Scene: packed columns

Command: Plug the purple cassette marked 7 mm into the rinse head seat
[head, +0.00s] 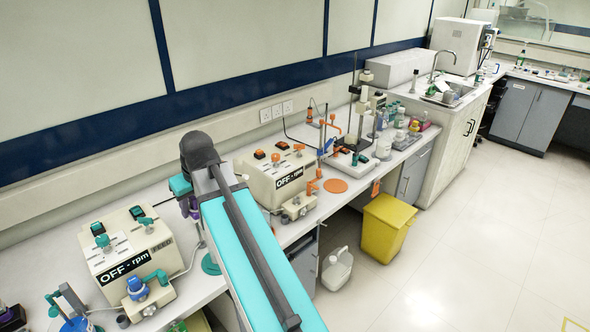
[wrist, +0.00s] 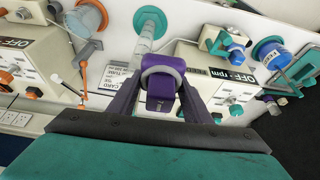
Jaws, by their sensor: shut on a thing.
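The purple cassette (wrist: 160,90) is between the jaws of my gripper (wrist: 160,105) in the wrist view, with a pale grey ring-like band across it. No 7 mm marking is readable on it. In the head view a bit of purple (head: 190,208) shows below my gripper, which my arm partly hides. My gripper is above the bench between the two pump boxes. A teal-trimmed pump head with a blue knob (head: 138,286) is on the left pump box; it also shows in the wrist view (wrist: 225,45). I cannot tell whether this is the rinse head seat.
The left pump box (head: 125,250) and the orange-trimmed pump box (head: 278,180) flank my gripper. A clear column on a teal disc (wrist: 150,18) stands just beyond the cassette. A blue beaker (head: 78,324) and teal stand are at far left. A yellow bin (head: 387,228) is on the floor.

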